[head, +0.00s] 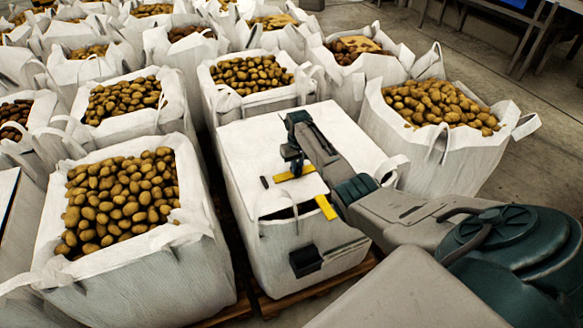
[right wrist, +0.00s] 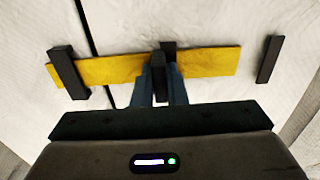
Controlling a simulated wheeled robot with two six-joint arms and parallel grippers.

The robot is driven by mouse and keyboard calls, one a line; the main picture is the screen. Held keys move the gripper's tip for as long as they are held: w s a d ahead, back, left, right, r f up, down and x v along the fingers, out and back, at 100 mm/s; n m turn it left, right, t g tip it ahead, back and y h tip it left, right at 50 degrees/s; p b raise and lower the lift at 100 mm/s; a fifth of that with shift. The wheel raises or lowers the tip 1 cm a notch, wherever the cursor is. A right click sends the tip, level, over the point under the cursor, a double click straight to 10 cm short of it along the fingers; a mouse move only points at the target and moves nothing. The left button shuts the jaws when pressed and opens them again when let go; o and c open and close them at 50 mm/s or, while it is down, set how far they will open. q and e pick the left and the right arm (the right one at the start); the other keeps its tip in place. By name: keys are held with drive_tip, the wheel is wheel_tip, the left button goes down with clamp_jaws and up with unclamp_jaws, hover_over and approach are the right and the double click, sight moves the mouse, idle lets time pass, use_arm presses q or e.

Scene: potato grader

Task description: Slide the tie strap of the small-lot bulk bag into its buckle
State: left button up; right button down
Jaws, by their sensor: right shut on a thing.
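The small-lot bulk bag (head: 262,140) has a flat white top, in the middle of the head view. The yellow tie strap (right wrist: 110,70) lies flat across the white fabric; part of it shows in the head view (head: 288,175). My right gripper (right wrist: 161,88) is shut on a dark upright tab (right wrist: 160,68) at the strap; in the head view it (head: 296,168) is over the bag top. A dark bar, seemingly the buckle (right wrist: 269,59), stands apart beyond the strap's right end. Another dark bar (right wrist: 68,72) crosses the strap's left part. My left gripper is out of view.
Open bags full of potatoes surround this bag, one close at left (head: 205,250) and one at right (head: 375,140). A dark box (head: 306,261) is on the bag's front face. A second yellow piece (head: 326,207) shows at the front edge.

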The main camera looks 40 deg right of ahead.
drive_tip(key=shift+d, duration=0.15)
drive_tip(key=c, duration=1.4)
unclamp_jaws()
drive_tip(key=shift+s+d, duration=0.1)
drive_tip(key=shift+c, duration=0.2)
drive_tip(key=shift+d, duration=0.1)
drive_tip(key=shift+r, duration=0.5)
wheel_tip(320, 180, up, 10)
drive_tip(key=b, duration=0.2)
drive_tip(key=shift+f, duration=0.1)
